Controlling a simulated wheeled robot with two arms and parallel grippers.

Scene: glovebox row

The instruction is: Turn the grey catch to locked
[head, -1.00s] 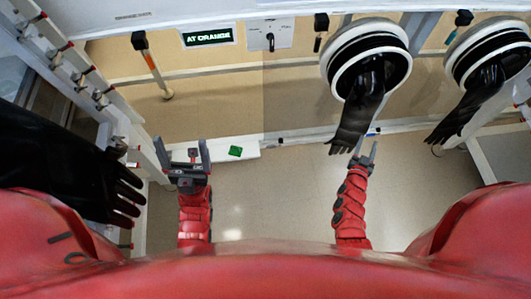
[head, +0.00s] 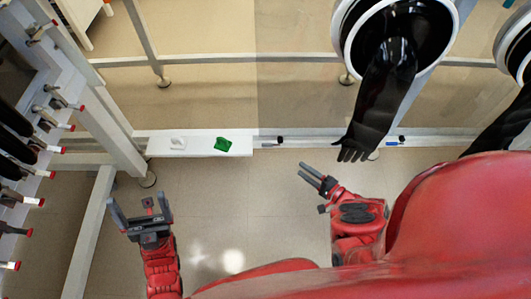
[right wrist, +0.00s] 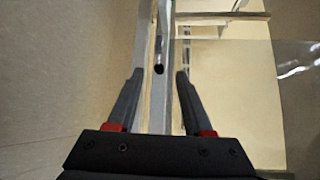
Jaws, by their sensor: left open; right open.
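I cannot make out a grey catch in either view now. The white plate with a dark knob, seen earlier beside a lit sign, is outside the head view. My left gripper (head: 139,206) is open and empty over the floor at lower left. My right gripper (head: 306,170) is open in front of the low white rail, pointing up and left. In the right wrist view its open jaws (right wrist: 159,73) have nothing between them that they touch; a dark round end (right wrist: 159,68) of something shows beyond, against the rail.
A white ledge (head: 200,153) holds a green piece (head: 222,145) and a small white piece (head: 178,143). A black glove (head: 385,95) hangs from a round port (head: 455,20), close to my right gripper. A rack with red-tipped pegs (head: 50,148) stands at left. The floor between my grippers is clear.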

